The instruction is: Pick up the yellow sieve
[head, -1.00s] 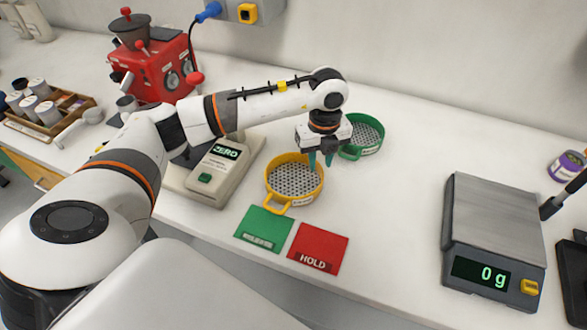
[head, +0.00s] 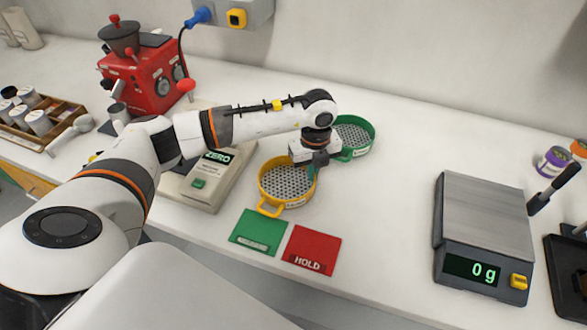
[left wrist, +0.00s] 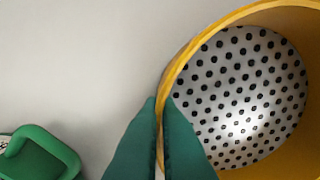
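The yellow sieve (head: 272,205) sits on the white bench, with a perforated metal mesh and a loop handle towards the front. It also shows in the left wrist view (left wrist: 290,170), filling the right side. My left gripper (head: 312,170) is at the sieve's right rim in the head view. In the left wrist view its green fingertips (left wrist: 163,102) are close together, one on each side of the rim wall, pinching it. The sieve appears level on the bench. My right gripper is not in view.
A green sieve (head: 352,152) stands just behind the gripper. A beige scale (head: 190,190) is close on the left. Green (head: 258,231) and red HOLD (head: 311,248) cards lie in front. A grey scale reading 0 g (head: 485,220) stands right; the bench between is clear.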

